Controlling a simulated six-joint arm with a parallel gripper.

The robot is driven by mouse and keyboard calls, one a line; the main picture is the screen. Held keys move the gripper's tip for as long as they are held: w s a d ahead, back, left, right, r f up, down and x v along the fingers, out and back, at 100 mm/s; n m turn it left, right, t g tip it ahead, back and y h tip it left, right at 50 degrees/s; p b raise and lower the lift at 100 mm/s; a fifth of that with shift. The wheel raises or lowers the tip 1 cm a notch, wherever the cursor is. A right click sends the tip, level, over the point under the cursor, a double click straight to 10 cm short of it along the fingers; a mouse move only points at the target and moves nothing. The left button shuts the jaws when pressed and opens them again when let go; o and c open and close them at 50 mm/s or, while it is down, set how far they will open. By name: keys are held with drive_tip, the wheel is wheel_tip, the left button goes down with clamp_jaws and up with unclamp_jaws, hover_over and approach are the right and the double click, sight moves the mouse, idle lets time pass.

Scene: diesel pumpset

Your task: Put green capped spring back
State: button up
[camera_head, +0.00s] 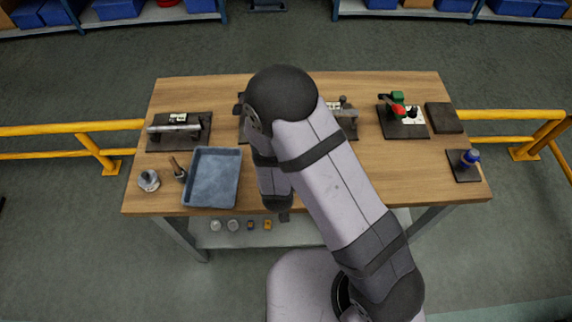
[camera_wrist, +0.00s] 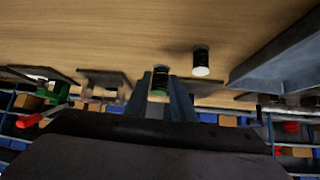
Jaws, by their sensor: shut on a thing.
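In the wrist view my gripper (camera_wrist: 162,100) is shut on a small dark spring with a green cap (camera_wrist: 158,92). Its dark body extends from between the fingers toward the wooden table, which fills the top of that view. I cannot tell whether it touches the table. A separate black piece with a white end (camera_wrist: 201,60) stands on the wood beside it, between my gripper and the blue tray (camera_wrist: 280,60).
In the head view the blue tray (camera_head: 212,178) sits at the table's front left. A dark fixture plate (camera_head: 179,139) is behind it. A board with a red lever and green block (camera_head: 400,110) and a dark pad with a blue-topped item (camera_head: 465,164) are at right.

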drive_tip(key=shift+f+b, duration=1.45)
drive_tip(key=shift+f, duration=0.4)
drive_tip(key=shift+f, duration=0.2)
drive_tip(key=o, duration=0.9)
drive_tip(key=shift+o, duration=0.2)
drive_tip(key=shift+s+r, duration=0.1)
drive_tip(key=shift+p+v, duration=1.3)
drive_tip(key=shift+v, duration=1.05)
drive_tip(key=shift+r, duration=0.1)
